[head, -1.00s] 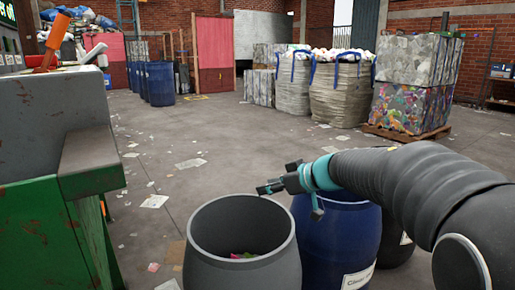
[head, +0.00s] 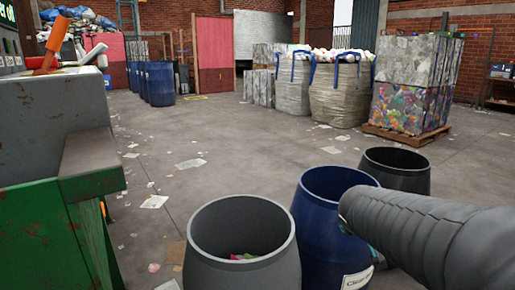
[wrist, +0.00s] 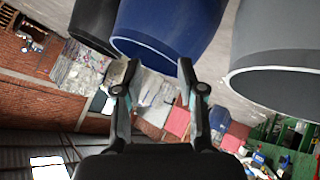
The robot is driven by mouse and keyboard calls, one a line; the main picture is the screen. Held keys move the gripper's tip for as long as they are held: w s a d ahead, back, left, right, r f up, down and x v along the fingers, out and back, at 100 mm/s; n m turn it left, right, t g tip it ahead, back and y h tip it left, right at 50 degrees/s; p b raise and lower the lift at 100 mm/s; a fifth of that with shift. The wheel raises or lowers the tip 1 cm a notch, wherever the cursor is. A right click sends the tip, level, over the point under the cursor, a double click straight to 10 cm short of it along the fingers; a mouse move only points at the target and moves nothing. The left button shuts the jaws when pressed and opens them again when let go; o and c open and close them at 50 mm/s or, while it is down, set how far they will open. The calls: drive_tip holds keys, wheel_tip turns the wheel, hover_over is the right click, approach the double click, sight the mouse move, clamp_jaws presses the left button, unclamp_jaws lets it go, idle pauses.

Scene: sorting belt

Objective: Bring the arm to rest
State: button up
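My arm, in a grey ribbed sleeve, reaches in from the right edge of the head view. Its end is in front of the blue barrel (head: 315,225). My gripper is mostly hidden behind the sleeve there. In the wrist view my gripper (wrist: 157,72) shows two fingers spread apart with nothing between them. The blue barrel also shows in the wrist view (wrist: 165,25), beyond the fingertips.
A grey barrel (head: 215,250) with colourful scraps inside stands left of the blue one. A black barrel (head: 410,182) stands behind right. The green sorting machine (head: 40,235) is at left. Bulk bags (head: 337,95) and bales (head: 410,105) stand farther back.

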drive_tip(key=s+a+m+g+y, duration=0.1)
drive_tip(key=s+a, duration=0.1)
drive_tip(key=s, duration=0.6)
drive_tip(key=s+a+f+g+y, duration=0.1)
drive_tip(key=s+a, duration=0.2)
drive_tip(key=s, duration=0.4)
drive_tip(key=s+a+f+m+g+y+p, duration=0.1)
drive_tip(key=s+a, duration=0.2)
drive_tip(key=s, duration=0.5)
drive_tip(key=shift+s+f+m+y, duration=0.2)
drive_tip(key=shift+s+m+y, duration=0.1)
drive_tip(key=shift+y, duration=0.1)
drive_tip(key=shift+a, duration=0.1)
